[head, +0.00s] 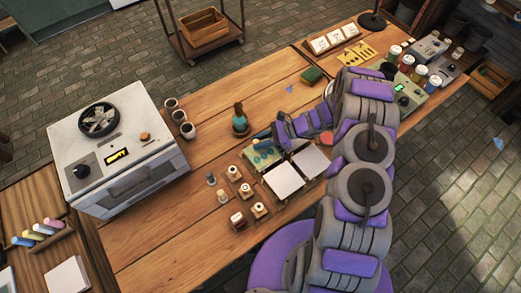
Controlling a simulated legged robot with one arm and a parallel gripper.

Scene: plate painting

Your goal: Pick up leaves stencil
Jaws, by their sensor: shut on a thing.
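My gripper (266,141) is low over the middle of the wooden table, shut, its tip at the upper edge of a pale green card (262,157) with teal leaf-like marks. The card looks like the leaves stencil, but it is small and partly covered, so I cannot tell whether it is lifted or touches the table. My wrist hides part of the area to its right. Yellow flat pieces (356,55) with small cut-outs lie at the table's far end; their shapes are too small to read.
Two white square tiles (284,180) lie just below the card. Small jars (234,173) stand to the left, and cups (189,130) stand beside the white oven (113,155). Bare wood lies beyond the bottle.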

